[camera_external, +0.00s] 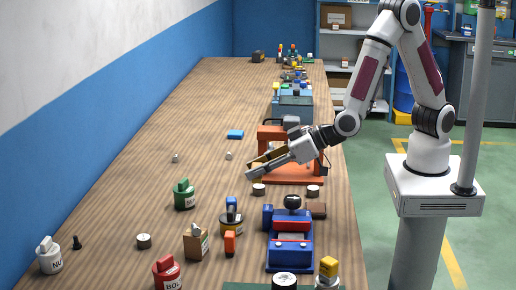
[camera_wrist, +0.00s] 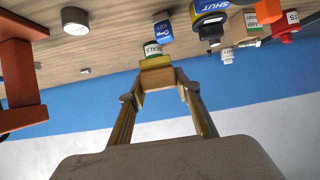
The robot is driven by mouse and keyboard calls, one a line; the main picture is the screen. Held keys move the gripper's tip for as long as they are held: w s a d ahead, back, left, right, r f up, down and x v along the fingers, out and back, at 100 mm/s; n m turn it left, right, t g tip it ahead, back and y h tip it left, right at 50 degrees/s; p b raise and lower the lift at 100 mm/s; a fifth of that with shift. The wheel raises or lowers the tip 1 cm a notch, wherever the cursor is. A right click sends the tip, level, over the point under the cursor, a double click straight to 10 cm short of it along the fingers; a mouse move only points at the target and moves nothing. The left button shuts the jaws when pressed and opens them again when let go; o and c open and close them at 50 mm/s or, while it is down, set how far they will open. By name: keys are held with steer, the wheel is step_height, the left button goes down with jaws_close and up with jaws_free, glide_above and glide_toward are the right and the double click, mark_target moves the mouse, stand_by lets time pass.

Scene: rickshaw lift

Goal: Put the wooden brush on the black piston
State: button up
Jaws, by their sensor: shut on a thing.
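My gripper (camera_external: 257,166) reaches left over the middle of the table, above the surface. In the wrist view, its two fingers (camera_wrist: 161,92) are closed on a tan wooden block (camera_wrist: 160,78), which looks like the wooden brush. In the external view, the fingers mostly hide it. The black piston is hard to pick out. I cannot tell which of these, if either, is the piston.
An orange frame (camera_external: 292,173) stands just right of my gripper. A blue and red vise (camera_external: 290,245) is in front of it. A green pot (camera_external: 184,194) and a red pot (camera_external: 167,273) stand to the left. The left-middle tabletop is mostly clear.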

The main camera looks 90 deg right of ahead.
steer(key=s+a+f, duration=0.1)
steer(key=s+a, duration=0.1)
steer(key=a, duration=0.3)
step_height(320, 180, up, 7)
steer(key=n+y, duration=0.4)
glide_above(285, 279)
steer(key=shift+f+g, duration=0.15)
steer(key=shift+g, duration=0.25)
steer(key=shift+f, duration=3.15)
steer(key=shift+f, duration=1.85)
